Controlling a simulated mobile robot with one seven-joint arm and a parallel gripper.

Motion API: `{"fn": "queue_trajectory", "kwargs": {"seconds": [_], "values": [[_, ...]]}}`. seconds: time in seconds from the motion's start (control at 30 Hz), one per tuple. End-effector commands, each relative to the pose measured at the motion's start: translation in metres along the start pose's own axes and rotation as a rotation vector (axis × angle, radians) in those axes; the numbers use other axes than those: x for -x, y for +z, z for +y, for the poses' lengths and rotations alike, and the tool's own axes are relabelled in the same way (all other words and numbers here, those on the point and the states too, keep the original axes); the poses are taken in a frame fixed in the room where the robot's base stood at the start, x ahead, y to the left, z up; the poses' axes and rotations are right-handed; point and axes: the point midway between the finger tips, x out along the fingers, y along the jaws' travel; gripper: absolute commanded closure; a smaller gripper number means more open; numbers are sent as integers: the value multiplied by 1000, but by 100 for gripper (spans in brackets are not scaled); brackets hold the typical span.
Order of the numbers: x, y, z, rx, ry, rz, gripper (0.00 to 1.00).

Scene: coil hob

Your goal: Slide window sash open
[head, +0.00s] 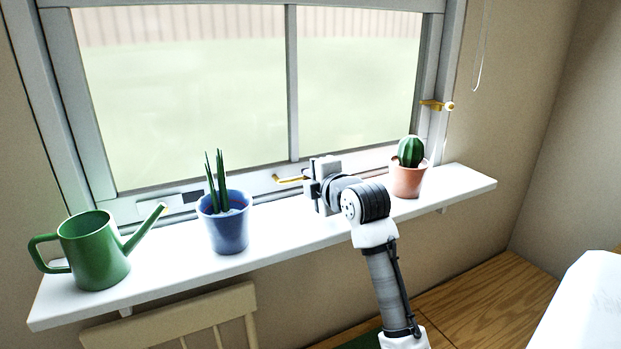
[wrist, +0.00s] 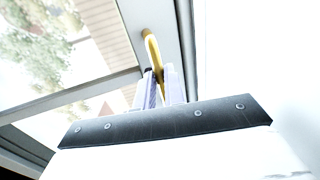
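The window (head: 180,100) fills the back wall, with a pale frame and an upright bar (head: 292,85) between its panes. A brass handle (head: 288,180) sits on the lower frame near that bar. My gripper (head: 312,184) is at the right end of this handle, just above the sill. In the wrist view the curved brass handle (wrist: 152,47) runs down between the two fingertips (wrist: 160,78), which look closed around it. The exact contact is partly hidden by the fingers. A second brass fitting (head: 437,105) is on the right side of the frame.
On the white sill (head: 300,230) stand a green watering can (head: 95,250), a blue pot (head: 226,228) with spiky leaves at left, and a cactus (head: 411,151) in a terracotta pot (head: 407,181) close right of my gripper. A chair (head: 180,320) stands below the sill.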

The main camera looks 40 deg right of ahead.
Motion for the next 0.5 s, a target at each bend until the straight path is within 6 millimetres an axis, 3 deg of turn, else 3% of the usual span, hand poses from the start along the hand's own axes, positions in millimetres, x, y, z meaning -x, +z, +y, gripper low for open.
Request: {"fn": "queue_trajectory", "kwargs": {"seconds": [0.33, 0.5], "values": [[0, 0, 1, 0, 0, 0, 100], [3, -1, 16, 1, 2, 1, 100]]}}
